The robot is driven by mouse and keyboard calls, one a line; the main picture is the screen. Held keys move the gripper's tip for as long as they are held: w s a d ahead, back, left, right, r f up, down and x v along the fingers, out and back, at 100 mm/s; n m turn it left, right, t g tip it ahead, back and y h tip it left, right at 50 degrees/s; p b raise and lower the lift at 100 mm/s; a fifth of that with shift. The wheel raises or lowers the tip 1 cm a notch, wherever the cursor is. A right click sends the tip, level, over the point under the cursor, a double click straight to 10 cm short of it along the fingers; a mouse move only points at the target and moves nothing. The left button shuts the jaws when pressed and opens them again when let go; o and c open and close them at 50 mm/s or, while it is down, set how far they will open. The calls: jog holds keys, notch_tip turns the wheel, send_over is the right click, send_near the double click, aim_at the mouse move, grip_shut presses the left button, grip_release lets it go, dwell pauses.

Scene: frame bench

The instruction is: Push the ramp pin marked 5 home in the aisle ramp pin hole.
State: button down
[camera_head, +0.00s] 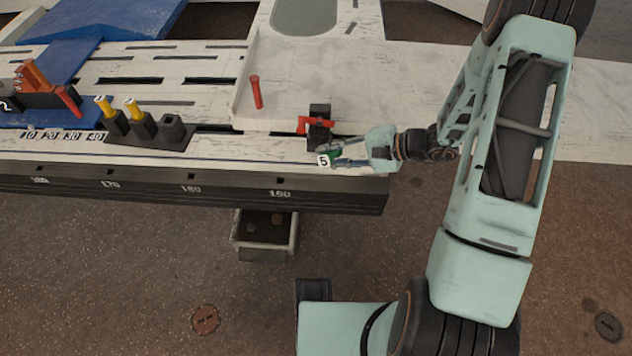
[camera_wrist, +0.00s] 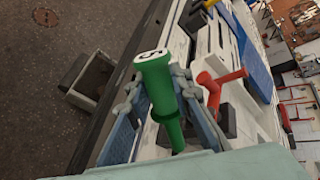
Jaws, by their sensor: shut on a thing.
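My gripper (camera_head: 345,158) is shut on the green ramp pin marked 5 (camera_head: 335,153), just in front of a black block near the right end of the bench. In the wrist view, the green pin (camera_wrist: 155,75) stands between the two blue-grey fingers of my gripper (camera_wrist: 157,95), with its white 5 face turned toward the top of the picture. Its narrower shank runs down toward my wrist. I cannot make out the aisle ramp pin hole, or whether the pin touches the block.
The black block (camera_head: 319,137) carries a red-handled part (camera_head: 318,122), close to my fingers. A red pin (camera_head: 256,92) stands on the white board. Yellow pins (camera_head: 134,108) sit in black holders at left. An open box (camera_head: 264,237) is below the bench edge.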

jog(key=s+a+f+n+g, duration=0.2)
jog(key=a+f+n, duration=0.1)
jog(key=f+n, duration=0.4)
jog(key=shift+s+a+f+n+g, duration=0.2)
jog(key=shift+s+f+n+g, duration=0.15)
jog(key=shift+f, duration=0.15)
jog(key=shift+b, duration=0.45)
jog(key=shift+w+f, duration=0.1)
jog(key=shift+w+d+b, duration=0.1)
jog(key=shift+w+b, duration=1.3)
jog(key=shift+w, duration=1.4)
jog(key=shift+b, duration=0.8)
jog(key=shift+w+b, duration=0.55)
jog(key=shift+w, duration=0.8)
jog(key=shift+w+d, duration=0.15)
jog(key=shift+w, duration=2.55)
